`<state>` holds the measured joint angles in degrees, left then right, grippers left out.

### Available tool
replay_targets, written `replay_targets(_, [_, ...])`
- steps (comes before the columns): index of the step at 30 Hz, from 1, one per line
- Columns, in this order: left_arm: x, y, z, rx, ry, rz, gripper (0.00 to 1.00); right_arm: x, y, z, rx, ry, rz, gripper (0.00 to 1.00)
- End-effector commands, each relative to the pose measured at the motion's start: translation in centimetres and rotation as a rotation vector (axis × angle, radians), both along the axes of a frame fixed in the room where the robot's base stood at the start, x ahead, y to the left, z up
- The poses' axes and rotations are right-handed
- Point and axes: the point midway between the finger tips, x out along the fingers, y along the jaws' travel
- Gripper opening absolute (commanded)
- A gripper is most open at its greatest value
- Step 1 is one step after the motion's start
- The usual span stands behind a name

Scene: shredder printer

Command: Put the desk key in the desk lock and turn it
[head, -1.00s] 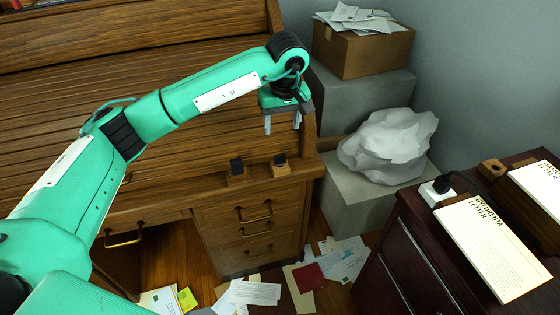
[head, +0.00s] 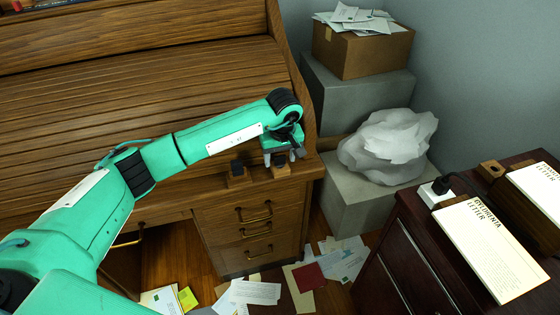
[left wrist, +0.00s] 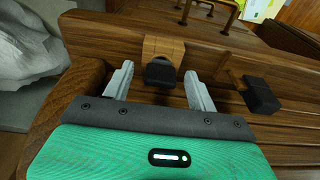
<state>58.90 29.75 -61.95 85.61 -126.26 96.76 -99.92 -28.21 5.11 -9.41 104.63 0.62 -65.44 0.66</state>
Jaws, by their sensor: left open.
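The roll-top wooden desk (head: 150,75) fills the left and middle of the head view. Two small wooden blocks with black pieces stand on its front ledge, a left one (head: 237,170) and a right one (head: 280,171). I cannot tell from their shape which is the desk key or the lock. My left gripper (head: 281,158) is open, directly over the right block. In the left wrist view the black piece (left wrist: 160,73) shows between the two spread fingers, apart from both. The other black piece (left wrist: 260,95) lies outside the fingers. My right gripper is not in view.
Drawers with metal handles (head: 255,213) are below the ledge. Papers (head: 255,291) litter the floor. A cardboard box (head: 360,50) and a white crumpled bag (head: 388,145) stand on grey blocks at the right. A dark cabinet (head: 405,265) stands at the lower right.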

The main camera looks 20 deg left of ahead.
Motion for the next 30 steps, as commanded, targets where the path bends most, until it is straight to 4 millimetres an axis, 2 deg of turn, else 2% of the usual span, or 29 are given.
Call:
replay_targets(7, [0.0,0.0,-0.1,0.000,0.000,0.000,0.56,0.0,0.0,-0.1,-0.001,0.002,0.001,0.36])
replay_targets(14, [0.0,0.0,-0.1,0.000,0.000,0.000,0.11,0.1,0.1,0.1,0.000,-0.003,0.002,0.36])
replay_targets(24, [0.1,0.0,0.2,0.000,-0.001,0.000,0.10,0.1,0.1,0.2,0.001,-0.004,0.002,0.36])
replay_targets(30, [0.1,0.1,2.1,0.000,-0.004,0.000,0.10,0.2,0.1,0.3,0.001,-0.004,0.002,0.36])
